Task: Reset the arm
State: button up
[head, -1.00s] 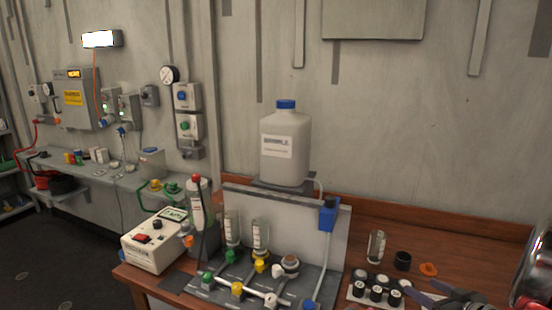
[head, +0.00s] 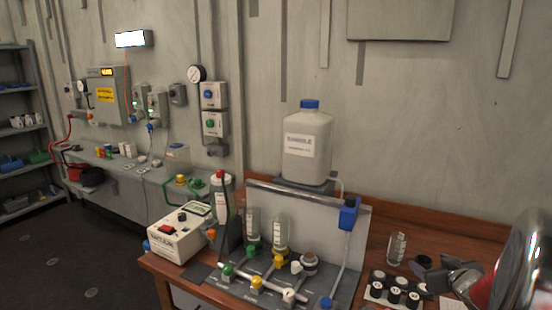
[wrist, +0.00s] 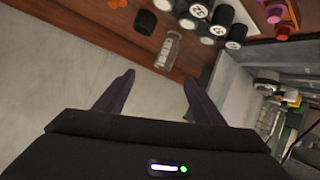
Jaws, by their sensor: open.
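My gripper (wrist: 157,95) shows in the wrist view with its two dark fingers spread apart and nothing between them. Beyond the fingers in that view are the grey wall and the wooden bench edge. In the head view part of my arm is at the lower right, and my gripper (head: 440,277) is over the right part of the bench, partly cut off and unclear. A clear glass vial (head: 397,248) stands close to its left; in the wrist view the vial (wrist: 168,50) lies past the right finger, apart from it.
The wooden bench (head: 465,228) holds a rack of black-capped vials (head: 395,291), a valve manifold (head: 262,282), a white jug with a blue cap (head: 306,145) and a white meter box (head: 178,238). A wall shelf (head: 120,168) and grey racks (head: 22,130) stand left. Dark floor is clear at lower left.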

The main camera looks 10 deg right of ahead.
jog(key=s+a+r+m+g+h, duration=0.1)
jog(key=a+r, duration=0.3)
jog(key=a, duration=0.4)
jog(key=a+r+g+h, duration=0.1)
jog(key=a+r+g, duration=0.1)
jog(key=a+r, duration=0.45)
jog(key=s+a+f+g+y, duration=0.1)
jog(key=s+a+y, duration=0.1)
jog(key=s+a, duration=0.3)
jog(key=s+a+f+n+g+y, duration=0.1)
jog(key=s+a, duration=0.5)
jog(key=a, duration=0.6)
jog(key=s+a+f+n+g+y, duration=0.1)
jog(key=s+a+f+y, duration=0.1)
jog(key=s+a, duration=0.4)
jog(key=a+y, duration=0.1)
jog(key=a, duration=0.2)
jog(key=shift+s, duration=0.2)
jog(key=shift+f, duration=0.1)
jog(key=shift+c, duration=0.4)
